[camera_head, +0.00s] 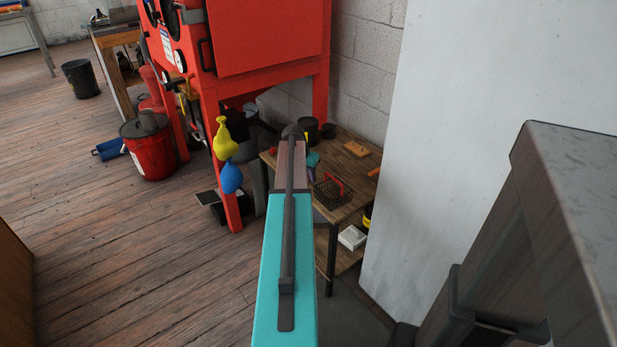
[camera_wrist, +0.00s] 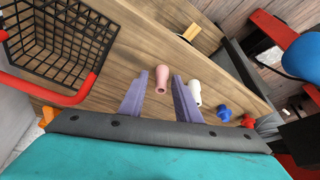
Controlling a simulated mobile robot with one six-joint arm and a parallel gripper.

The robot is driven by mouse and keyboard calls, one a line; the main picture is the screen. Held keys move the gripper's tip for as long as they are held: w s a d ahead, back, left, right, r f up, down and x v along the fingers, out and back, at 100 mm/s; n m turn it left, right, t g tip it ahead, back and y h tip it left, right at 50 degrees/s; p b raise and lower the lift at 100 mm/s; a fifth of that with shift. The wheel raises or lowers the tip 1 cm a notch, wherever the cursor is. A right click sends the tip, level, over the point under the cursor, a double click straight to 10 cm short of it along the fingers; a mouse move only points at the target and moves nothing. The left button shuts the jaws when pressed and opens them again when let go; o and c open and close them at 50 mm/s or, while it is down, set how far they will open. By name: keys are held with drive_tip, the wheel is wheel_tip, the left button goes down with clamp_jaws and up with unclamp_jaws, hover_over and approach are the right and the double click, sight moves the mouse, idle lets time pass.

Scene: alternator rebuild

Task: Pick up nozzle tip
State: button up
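In the wrist view, my gripper (camera_wrist: 160,76) is open, its two purple fingers apart above a wooden table. A pink, bottle-like piece (camera_wrist: 162,84) with a rounded end shows between the fingers; I see no grip on it. A white hollow cylinder (camera_wrist: 195,91) lies just right of the right finger, partly hidden by it. Blue (camera_wrist: 224,114) and red (camera_wrist: 249,121) small pieces lie further right. I cannot tell for sure which piece is the nozzle tip. In the head view, my arm hides much of the table's near left side.
A black wire basket (camera_wrist: 58,40) with a red handle stands left of the gripper. The wooden table (camera_head: 345,160) stands beside a red cabinet (camera_head: 265,45) and near a white wall. Dark cups (camera_head: 309,131) stand at its back.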

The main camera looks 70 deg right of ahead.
clamp_jaws()
drive_tip(key=shift+r, duration=0.4)
wheel_tip(320, 180, up, 3)
drive_tip(key=shift+f+p, duration=0.1)
drive_tip(key=shift+p, duration=0.3)
drive_tip(key=s+a+r+p, duration=0.1)
drive_tip(key=s+a, duration=0.2)
drive_tip(key=a, duration=1.2)
drive_tip(key=shift+a+r, duration=0.2)
drive_tip(key=shift+a, duration=0.15)
drive_tip(key=shift+r, duration=0.1)
drive_tip(key=shift+r+p, duration=1.55)
drive_tip(key=shift+r, duration=0.35)
